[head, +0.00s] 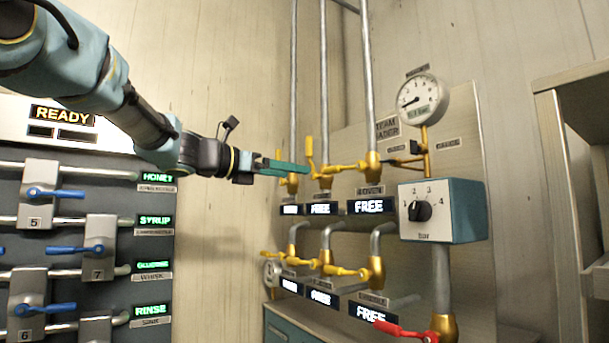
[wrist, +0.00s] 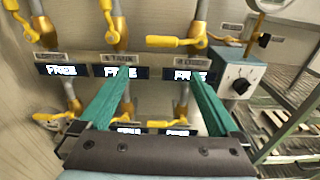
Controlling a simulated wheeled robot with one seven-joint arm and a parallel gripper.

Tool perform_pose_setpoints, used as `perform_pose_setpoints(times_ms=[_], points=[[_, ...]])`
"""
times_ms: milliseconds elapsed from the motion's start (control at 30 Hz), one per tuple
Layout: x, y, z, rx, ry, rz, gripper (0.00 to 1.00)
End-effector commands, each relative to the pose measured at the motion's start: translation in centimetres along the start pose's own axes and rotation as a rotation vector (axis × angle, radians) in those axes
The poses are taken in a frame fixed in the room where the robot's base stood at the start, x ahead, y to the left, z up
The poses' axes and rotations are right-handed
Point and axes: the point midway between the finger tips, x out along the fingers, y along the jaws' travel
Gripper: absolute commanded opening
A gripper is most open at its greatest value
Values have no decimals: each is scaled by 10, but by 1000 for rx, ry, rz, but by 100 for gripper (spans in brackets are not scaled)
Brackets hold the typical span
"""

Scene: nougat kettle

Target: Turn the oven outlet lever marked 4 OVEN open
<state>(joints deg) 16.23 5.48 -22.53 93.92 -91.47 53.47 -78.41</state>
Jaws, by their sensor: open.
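Neighbouring yellow levers stand more upright at left (wrist: 24,26) and middle (wrist: 111,20). A lower row of yellow levers (head: 345,271) is below. A blue selector box (head: 440,211) and gauge (head: 422,98) lie right. A red lever (head: 402,331) is low right.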

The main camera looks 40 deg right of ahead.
Motion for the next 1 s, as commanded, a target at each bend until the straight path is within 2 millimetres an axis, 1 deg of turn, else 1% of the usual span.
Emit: perform_pose_setpoints(times_ms=[33,133,267,500,700,833,1000], points=[[3,-4,10,-21,-26,-11,98],[9,-6,19,-43,-48,-19,98],[25,-6,20,-45,-47,-20,98],[70,-7,23,-42,-46,-21,98],[99,-6,23,-41,-45,-18,98],[109,-7,22,-40,-44,-17,98],[112,-6,21,-39,-44,-15,98]])
